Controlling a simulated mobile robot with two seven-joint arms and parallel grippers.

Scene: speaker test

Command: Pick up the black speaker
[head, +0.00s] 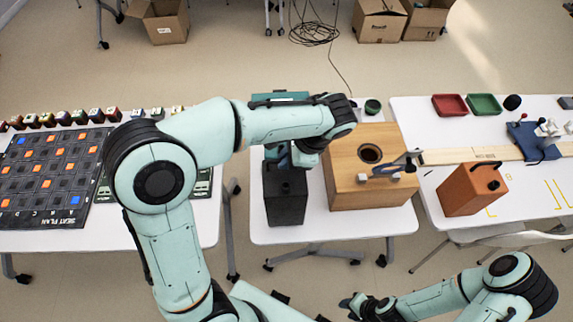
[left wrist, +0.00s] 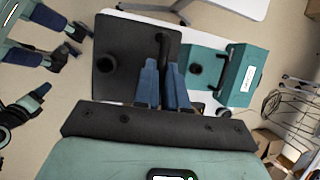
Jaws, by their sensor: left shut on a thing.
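The black speaker (head: 285,200) is at the front of the middle table, upright, its upper part partly hidden by my left arm. In the left wrist view, its dark top (left wrist: 120,75) shows a round hole and a raised handle. My left gripper (head: 291,158) is at its top; in the left wrist view, the blue fingers (left wrist: 165,82) are shut on the handle. I cannot tell whether the speaker touches the table. My right gripper (head: 362,304) is low at the front, away from the tables; its jaw state is unclear.
A wooden speaker (head: 350,185) stands close to the right of the black one. A teal speaker (left wrist: 246,76) is behind. An orange speaker (head: 466,190) stands on the right table. A seat-plan board (head: 45,210) covers much of the left table. Cardboard boxes (head: 380,22) are on the floor behind.

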